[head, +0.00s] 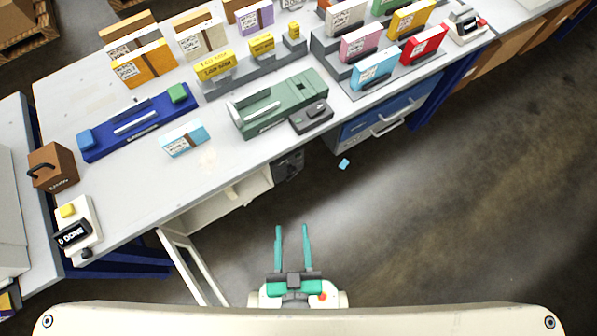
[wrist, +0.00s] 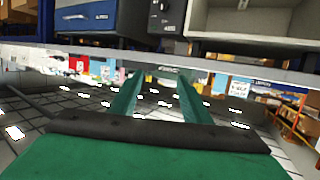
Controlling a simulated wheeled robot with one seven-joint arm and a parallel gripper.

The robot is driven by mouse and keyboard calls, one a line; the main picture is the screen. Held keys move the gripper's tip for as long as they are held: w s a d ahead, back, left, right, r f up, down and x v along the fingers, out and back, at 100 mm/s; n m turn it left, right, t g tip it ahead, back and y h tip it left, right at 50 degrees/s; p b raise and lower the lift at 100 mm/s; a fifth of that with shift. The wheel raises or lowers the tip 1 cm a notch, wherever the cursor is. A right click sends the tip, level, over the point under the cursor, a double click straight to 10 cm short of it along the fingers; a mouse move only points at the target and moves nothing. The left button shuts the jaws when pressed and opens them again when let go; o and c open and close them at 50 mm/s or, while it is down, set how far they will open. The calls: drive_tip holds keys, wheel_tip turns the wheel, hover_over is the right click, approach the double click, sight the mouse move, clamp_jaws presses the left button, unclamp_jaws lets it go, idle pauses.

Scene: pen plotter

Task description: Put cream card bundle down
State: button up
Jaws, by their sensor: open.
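A cream card bundle with a brown band (head: 201,42) stands upright at the back of the bench in the head view, right of an orange bundle. A pale bundle (head: 345,18) stands in the stepped rack; I cannot tell for sure which one is the task's. My gripper (head: 292,229) is open and empty, in front of the bench's front edge and well away from both bundles. In the wrist view, its green fingers (wrist: 160,78) are spread with nothing between them; the scene there appears upside down, and I cannot make out the cream bundle.
The bench top (head: 130,205) is bare at front left. A light-blue bundle (head: 184,138), a blue tray (head: 137,122) and a green device (head: 278,103) stand on it. A DONE button box (head: 74,230) is at left. A small blue piece (head: 344,163) lies on the floor.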

wheel_tip(320, 180, up, 6)
drive_tip(key=s+d, duration=0.1)
drive_tip(key=shift+s+d+m+h, duration=0.3)
drive_tip(key=shift+s+d+h, duration=0.05)
drive_tip(key=shift+s+h, duration=0.05)
drive_tip(key=c, duration=0.3)
drive_tip(key=shift+w, duration=0.1)
